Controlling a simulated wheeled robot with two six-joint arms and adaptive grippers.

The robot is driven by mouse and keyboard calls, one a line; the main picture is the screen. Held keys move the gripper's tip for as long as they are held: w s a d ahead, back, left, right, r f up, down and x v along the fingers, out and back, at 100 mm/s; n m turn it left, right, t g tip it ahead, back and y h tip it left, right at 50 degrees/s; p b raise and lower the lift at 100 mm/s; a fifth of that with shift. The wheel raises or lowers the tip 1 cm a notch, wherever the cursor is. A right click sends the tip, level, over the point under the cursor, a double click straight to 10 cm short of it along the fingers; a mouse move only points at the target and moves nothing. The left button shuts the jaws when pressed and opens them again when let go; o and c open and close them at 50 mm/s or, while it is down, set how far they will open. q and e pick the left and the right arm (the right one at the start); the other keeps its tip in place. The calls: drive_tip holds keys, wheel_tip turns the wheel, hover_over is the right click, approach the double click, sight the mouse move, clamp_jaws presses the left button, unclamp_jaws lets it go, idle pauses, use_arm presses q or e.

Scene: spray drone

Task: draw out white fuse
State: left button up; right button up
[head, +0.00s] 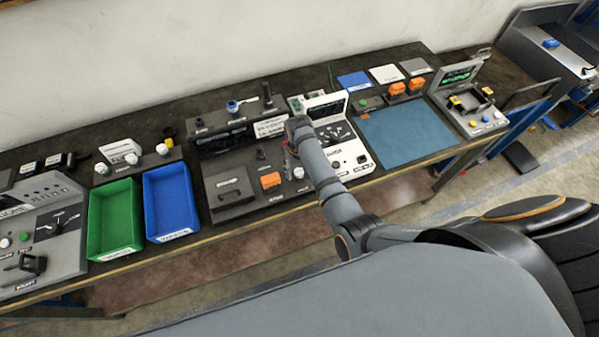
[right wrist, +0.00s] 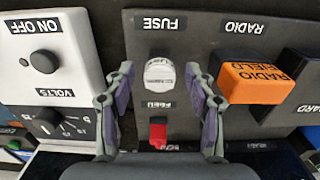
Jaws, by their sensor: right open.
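The white fuse (right wrist: 159,72) is a round white cap with small print, seated in the dark panel under the FUSE label in the right wrist view. In the head view it shows as a small white cap (head: 298,172) just below my right gripper (head: 290,147). In the right wrist view my right gripper (right wrist: 159,84) is open, one finger on each side of the fuse, with gaps showing on both sides. Whether the fingertips are down at the fuse's height I cannot tell. My left gripper is out of view.
A red button (right wrist: 158,134) and an orange radio block (right wrist: 252,83) sit close to the fuse. A white meter box (head: 335,135) stands to the right. Green (head: 93,222) and blue (head: 148,208) bins stand left. A blue mat (head: 410,137) lies bare at the right.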

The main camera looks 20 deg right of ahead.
sight(299, 171)
drive_tip(key=shift+p, duration=0.3)
idle(0.7)
drive_tip(key=shift+c, duration=0.2)
clamp_jaws()
drive_tip(key=shift+r, duration=3)
